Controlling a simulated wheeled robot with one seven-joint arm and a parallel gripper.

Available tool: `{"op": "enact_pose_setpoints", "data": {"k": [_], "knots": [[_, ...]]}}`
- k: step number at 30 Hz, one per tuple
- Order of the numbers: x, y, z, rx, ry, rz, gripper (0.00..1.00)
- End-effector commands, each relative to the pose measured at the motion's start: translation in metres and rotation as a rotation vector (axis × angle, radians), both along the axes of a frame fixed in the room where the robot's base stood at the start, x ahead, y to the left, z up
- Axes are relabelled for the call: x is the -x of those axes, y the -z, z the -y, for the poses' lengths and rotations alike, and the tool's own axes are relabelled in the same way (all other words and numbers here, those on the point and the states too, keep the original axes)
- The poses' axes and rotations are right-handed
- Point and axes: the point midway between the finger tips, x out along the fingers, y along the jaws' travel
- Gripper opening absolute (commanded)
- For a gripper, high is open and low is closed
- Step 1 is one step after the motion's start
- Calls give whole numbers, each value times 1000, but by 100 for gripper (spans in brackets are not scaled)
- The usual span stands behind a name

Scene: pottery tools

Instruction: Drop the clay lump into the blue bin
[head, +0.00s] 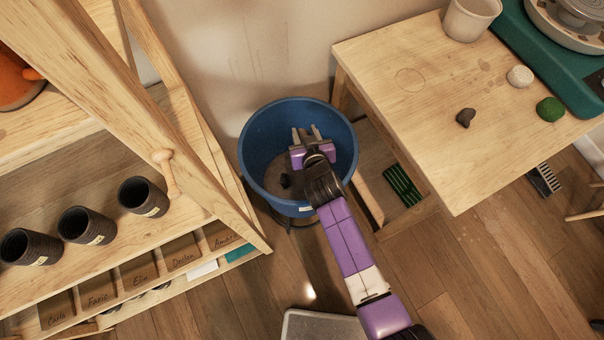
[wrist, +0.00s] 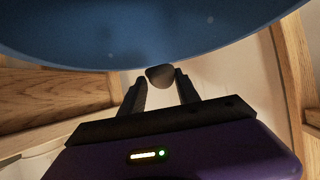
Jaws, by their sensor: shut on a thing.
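The blue bin (head: 252,150) stands on the floor between the wooden shelf and the table, its mouth open upward. My gripper (head: 305,131) is over the bin's mouth in the head view, its fingers pointing toward the bin's far side. In the wrist view my gripper (wrist: 160,82) is shut on a small grey-brown clay lump (wrist: 160,76) at the fingertips. The blue bin's curved side (wrist: 150,40) fills the top of that view. The held lump is hard to make out in the head view.
A dark piece (head: 285,181) shows inside the bin. The table (head: 400,120) at right holds a brown lump (head: 466,117), a white ball (head: 520,76) and a green ball (head: 550,109). The shelf (head: 225,205) with dark cups stands close on the left.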

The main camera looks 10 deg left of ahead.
Motion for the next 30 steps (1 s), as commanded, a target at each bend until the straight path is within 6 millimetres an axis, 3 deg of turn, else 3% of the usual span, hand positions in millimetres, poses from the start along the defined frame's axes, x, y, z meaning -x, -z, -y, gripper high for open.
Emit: {"op": "enact_pose_setpoints", "data": {"k": [1, 9, 20, 21, 24, 30], "knots": [[0, 11, 0, 0, 0, 0, 0], [0, 38, 0, -1, 0, 0, 0], [0, 41, 0, -1, 0, 1, 0], [0, 41, 0, -1, 0, 1, 46], [0, 41, 0, -1, 0, 1, 64], [0, 41, 0, -1, 0, 0, 64]]}}
